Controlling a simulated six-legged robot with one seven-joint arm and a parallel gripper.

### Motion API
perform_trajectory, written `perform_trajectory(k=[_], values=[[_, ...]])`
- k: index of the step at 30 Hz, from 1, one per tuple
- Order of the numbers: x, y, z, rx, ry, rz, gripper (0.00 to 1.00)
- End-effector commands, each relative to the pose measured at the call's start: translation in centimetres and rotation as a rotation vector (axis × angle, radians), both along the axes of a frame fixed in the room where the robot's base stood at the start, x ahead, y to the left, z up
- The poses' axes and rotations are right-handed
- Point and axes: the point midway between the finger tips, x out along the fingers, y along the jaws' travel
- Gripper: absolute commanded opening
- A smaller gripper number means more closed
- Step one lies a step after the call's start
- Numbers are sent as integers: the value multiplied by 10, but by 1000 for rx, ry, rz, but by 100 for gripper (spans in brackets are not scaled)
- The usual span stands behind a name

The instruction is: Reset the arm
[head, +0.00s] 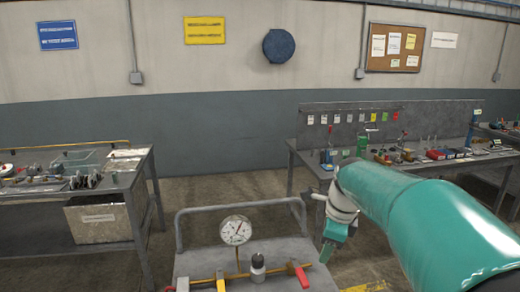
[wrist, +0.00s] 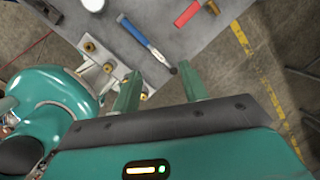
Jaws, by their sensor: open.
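My gripper (wrist: 163,88) is open in the wrist view, its two green fingers apart with nothing between them. In the head view my gripper (head: 327,248) hangs at the end of my teal arm, at the right edge of a grey cart (head: 205,250). The cart bears a round pressure gauge (head: 235,230), a brass pipe with a red-handled part (head: 300,273) and a dark-topped knob (head: 258,264). In the wrist view a blue-handled tool (wrist: 143,37) and a red piece (wrist: 188,13) lie on a grey surface beyond the fingers.
A workbench (head: 145,190) with tools and a bin (head: 98,220) stands at the left. Another bench (head: 310,158) with small parts stands behind my arm at the right. Bare floor (head: 225,187) lies between them. A yellow floor line (wrist: 243,40) runs beside the cart.

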Motion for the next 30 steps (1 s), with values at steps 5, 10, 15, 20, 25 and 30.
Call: perform_trajectory(k=[5, 10, 15, 20, 25, 30], values=[[-49, -1, 18, -55, -110, 352, 44], [-95, 1, 26, -151, -209, 695, 44], [-140, 4, 27, -284, -294, 1037, 44], [-180, 6, 20, -440, -345, 1356, 44], [-213, 7, 8, -606, -354, 1649, 44], [-227, 6, 0, -692, -342, 1796, 44]])
